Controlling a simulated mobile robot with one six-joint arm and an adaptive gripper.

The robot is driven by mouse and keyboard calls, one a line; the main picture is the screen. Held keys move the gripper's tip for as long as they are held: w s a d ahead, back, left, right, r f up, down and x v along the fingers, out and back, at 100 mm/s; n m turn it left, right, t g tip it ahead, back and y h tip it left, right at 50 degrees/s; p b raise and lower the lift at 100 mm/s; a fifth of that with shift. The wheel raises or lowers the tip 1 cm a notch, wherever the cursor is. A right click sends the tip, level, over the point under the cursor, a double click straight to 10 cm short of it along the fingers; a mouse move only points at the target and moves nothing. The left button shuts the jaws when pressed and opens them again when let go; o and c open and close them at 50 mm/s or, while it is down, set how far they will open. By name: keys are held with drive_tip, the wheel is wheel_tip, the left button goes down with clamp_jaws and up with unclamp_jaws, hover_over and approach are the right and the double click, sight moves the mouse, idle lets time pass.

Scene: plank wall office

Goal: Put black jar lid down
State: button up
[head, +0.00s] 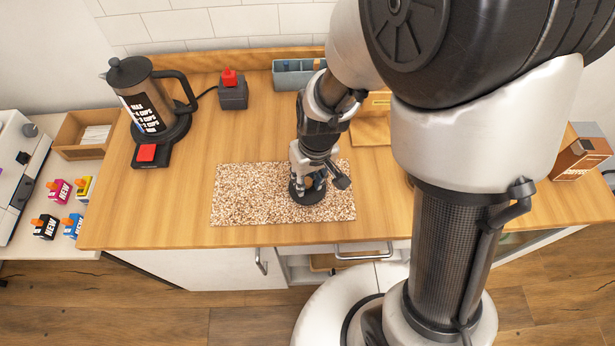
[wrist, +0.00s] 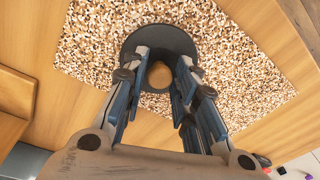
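The black jar lid (wrist: 160,38) is a round dark disc with a tan knob (wrist: 160,75) on top. In the wrist view it lies over the speckled mat (wrist: 90,45), and the knob sits between my fingers. My gripper (wrist: 162,62) points down and is shut on the lid's knob. In the head view my gripper (head: 308,178) is over the right half of the mat (head: 245,195), with the lid (head: 298,198) under it. The lid is at or just above the mat; I cannot tell whether it touches. My fingers partly hide the lid.
A coffee press (head: 145,95) stands at the back left of the wooden counter (head: 175,210). A dark box with a red top (head: 232,90) and a blue-grey bin (head: 292,75) are at the back. A brown coffee box (head: 582,158) is at the right. The mat's left half is clear.

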drive_tip(key=shift+o, duration=0.9)
drive_tip(key=shift+r, duration=0.3)
wheel_tip(320, 180, up, 12)
drive_tip(key=s+d+p, duration=0.1)
drive_tip(key=p, duration=0.4)
wheel_tip(320, 180, up, 9)
drive_tip(key=m+t, duration=0.2)
hover_over(313, 190)
drive_tip(key=s+d, duration=0.4)
drive_tip(key=d, duration=0.1)
drive_tip(key=s+d+r+m, duration=0.1)
drive_tip(key=s+d+r, duration=0.1)
drive_tip(key=s, duration=0.2)
drive_tip(key=s+d+r+m+t+h, duration=0.1)
drive_tip(key=s+d+r, duration=0.1)
drive_tip(key=s+r, duration=0.1)
drive_tip(key=shift+s+d+r+t, duration=0.25)
drive_tip(key=shift+s+d+t, duration=0.05)
drive_tip(key=shift+s, duration=0.4)
drive_tip(key=shift+s+d, duration=0.1)
